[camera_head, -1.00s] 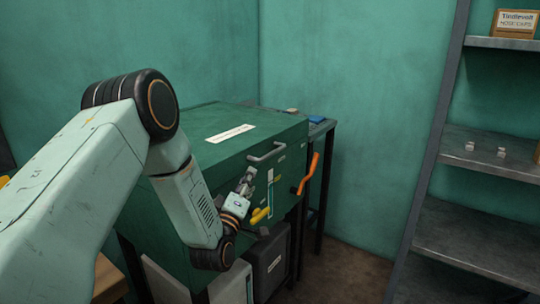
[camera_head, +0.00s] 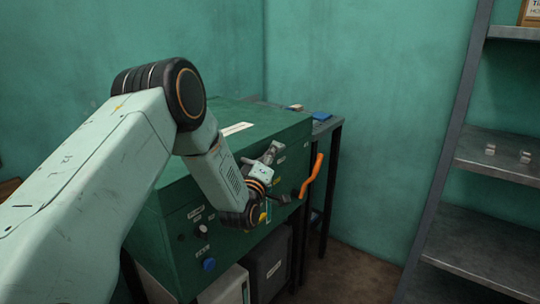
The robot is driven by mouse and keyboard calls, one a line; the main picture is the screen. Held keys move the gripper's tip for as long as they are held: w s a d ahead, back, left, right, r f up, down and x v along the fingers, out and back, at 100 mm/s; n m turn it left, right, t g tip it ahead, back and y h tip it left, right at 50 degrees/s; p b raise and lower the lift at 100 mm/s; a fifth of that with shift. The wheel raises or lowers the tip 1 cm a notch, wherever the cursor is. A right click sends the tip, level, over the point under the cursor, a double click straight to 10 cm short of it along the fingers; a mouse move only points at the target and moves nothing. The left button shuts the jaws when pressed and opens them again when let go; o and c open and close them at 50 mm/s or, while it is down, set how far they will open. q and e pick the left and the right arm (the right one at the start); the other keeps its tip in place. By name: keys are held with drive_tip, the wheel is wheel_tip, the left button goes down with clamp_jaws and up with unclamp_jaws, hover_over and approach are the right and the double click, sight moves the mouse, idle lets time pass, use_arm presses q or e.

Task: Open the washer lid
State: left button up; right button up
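The washer is a dark green box (camera_head: 172,238) with a flat lid (camera_head: 270,117) that lies closed. A white label (camera_head: 237,129) is on the lid. My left gripper (camera_head: 274,149) is at the upper front of the washer, where the lid's grey handle is. It covers most of the handle, and I cannot tell whether the fingers touch it or are shut on it. My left forearm and wrist hide the middle of the front panel. My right gripper is not in view.
An orange lever (camera_head: 312,175) sticks out from the front panel's right end. A blue knob (camera_head: 209,264) is low on the left. Behind is a table with a blue item (camera_head: 321,116). A metal shelf (camera_head: 490,160) stands right; floor between is clear.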

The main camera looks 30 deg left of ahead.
use_arm(q)
drive_tip(key=shift+s+d+r, duration=0.1)
drive_tip(key=shift+d+r, duration=0.05)
drive_tip(key=shift+d, duration=0.2)
drive_tip(key=c, duration=0.5)
drive_tip(key=shift+a, duration=0.25)
clamp_jaws()
drive_tip(key=shift+r, duration=0.1)
